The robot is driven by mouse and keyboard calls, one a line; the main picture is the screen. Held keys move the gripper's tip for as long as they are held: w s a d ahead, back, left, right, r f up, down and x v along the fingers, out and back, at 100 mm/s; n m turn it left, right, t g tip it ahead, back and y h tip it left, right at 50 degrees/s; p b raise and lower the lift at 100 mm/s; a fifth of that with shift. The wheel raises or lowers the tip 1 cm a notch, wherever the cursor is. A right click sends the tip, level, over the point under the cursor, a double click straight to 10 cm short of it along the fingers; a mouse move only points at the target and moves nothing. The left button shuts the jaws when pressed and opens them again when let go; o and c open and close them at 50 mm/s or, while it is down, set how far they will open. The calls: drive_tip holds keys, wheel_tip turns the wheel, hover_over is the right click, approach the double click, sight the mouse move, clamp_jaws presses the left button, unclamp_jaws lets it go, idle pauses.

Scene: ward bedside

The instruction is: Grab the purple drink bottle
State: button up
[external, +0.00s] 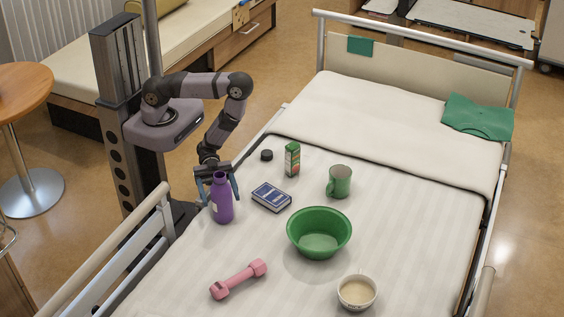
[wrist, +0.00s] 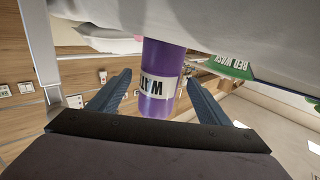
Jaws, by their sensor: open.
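The purple drink bottle (external: 221,199) stands upright on the bed near its left edge in the external view. In the wrist view the bottle (wrist: 162,75) appears between the two blue fingers, with a white label bearing dark letters. My gripper (external: 217,187) is open at the bottle's upper part, one finger to each side of it. In the wrist view my gripper (wrist: 160,90) shows gaps between both fingers and the bottle. The fingers do not appear shut on it.
Right of the bottle lies a blue book (external: 271,197). Behind are a black lid (external: 267,155), a small green carton (external: 292,160) and a green mug (external: 339,181). A green bowl (external: 319,246), a pink dumbbell (external: 239,280) and a cup (external: 357,292) are nearer. A bed rail (external: 120,250) runs at left.

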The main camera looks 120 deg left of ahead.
sight(218, 175)
drive_tip(key=shift+x, duration=0.8)
drive_tip(key=c, duration=1.3)
drive_tip(key=shift+c, duration=0.2)
drive_tip(key=shift+r, duration=0.25)
drive_tip(key=shift+r+p, duration=1.15)
drive_tip(key=shift+r, duration=2.5)
drive_tip(key=shift+r+p, duration=1)
drive_tip(key=shift+r, duration=0.1)
